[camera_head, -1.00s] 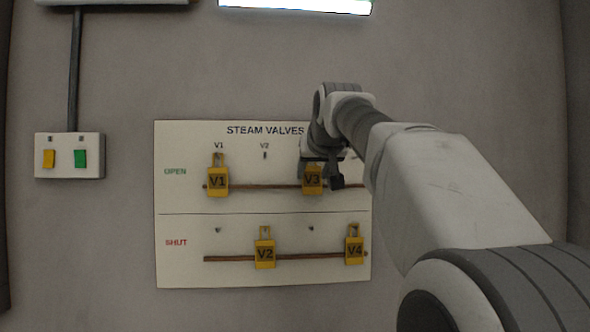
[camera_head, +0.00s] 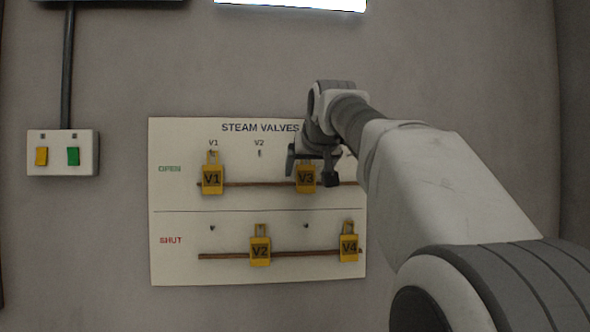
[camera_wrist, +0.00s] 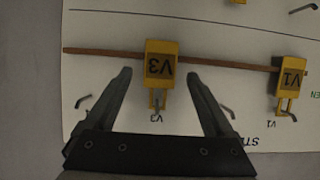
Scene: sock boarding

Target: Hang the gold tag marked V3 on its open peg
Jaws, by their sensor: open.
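The gold tag V3 (camera_head: 305,178) hangs in the OPEN row of the white STEAM VALVES board (camera_head: 180,225), in front of a brown rail. In the wrist view the V3 tag (camera_wrist: 161,65) appears upside down, its loop around a peg by the V3 label. My gripper (camera_head: 313,164) is open at the tag's upper part. In the wrist view its two fingers (camera_wrist: 160,75) stand apart on either side of the tag, with a gap on each side. In the head view my wrist hides the top of the V3 tag and its peg.
Tag V1 (camera_head: 212,179) hangs in the OPEN row. Tags V2 (camera_head: 260,250) and V4 (camera_head: 348,247) hang in the SHUT row. The V2 OPEN peg and V3 SHUT peg (camera_head: 306,226) are bare. A switch box (camera_head: 62,153) is on the wall at left.

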